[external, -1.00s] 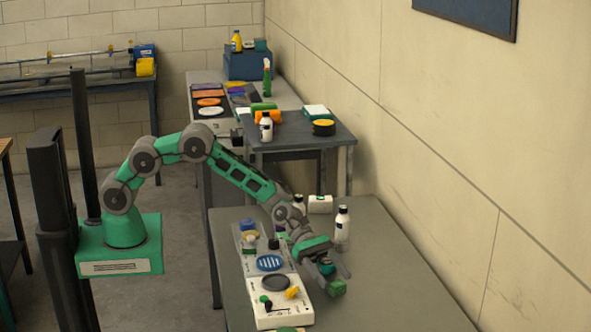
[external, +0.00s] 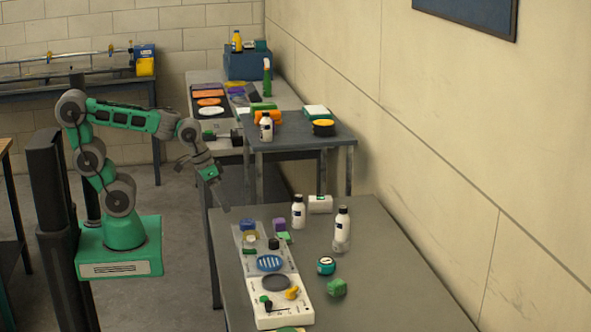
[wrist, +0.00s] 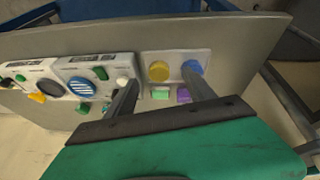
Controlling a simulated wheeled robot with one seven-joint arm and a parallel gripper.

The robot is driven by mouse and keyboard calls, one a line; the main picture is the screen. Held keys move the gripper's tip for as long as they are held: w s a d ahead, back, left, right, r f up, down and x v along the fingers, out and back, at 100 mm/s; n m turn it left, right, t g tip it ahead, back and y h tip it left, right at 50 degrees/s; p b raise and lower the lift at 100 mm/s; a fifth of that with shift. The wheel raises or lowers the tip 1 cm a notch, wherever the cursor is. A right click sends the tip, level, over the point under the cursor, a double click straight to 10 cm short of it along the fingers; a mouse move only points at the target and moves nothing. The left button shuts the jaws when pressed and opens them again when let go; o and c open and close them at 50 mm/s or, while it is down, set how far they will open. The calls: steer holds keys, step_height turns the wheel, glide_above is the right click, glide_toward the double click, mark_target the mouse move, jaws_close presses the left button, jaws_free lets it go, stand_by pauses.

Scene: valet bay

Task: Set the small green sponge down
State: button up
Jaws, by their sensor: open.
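The small green sponge (external: 337,288), a green block, lies on the grey table to the right of the white panel with knobs. A teal round item (external: 325,265) stands just behind it, apart from it. My gripper (external: 221,203) is raised past the table's left edge, well away from the sponge. In the wrist view my gripper (wrist: 160,78) has its two fingers spread with nothing held between them. Several green things show in that view, and I cannot tell if one is the sponge.
Two white bottles (external: 298,213) (external: 342,228) and a white box (external: 320,204) stand behind on the table (external: 385,285). The white panel (external: 283,316) carries an orange knob and discs. A pale green piece (external: 284,237) lies near a purple block (external: 279,224). The table's right side is clear.

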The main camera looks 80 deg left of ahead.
steer(key=shift+m+g+y, duration=0.3)
steer(key=shift+m+y, duration=0.1)
steer(key=shift+m, duration=0.5)
steer(key=s, duration=0.1)
steer(key=s+a, duration=0.2)
steer(key=shift+s+a+f, duration=0.1)
steer(key=shift+s+f, duration=0.2)
steer(key=shift+s, duration=0.1)
steer(key=shift+c, duration=0.3)
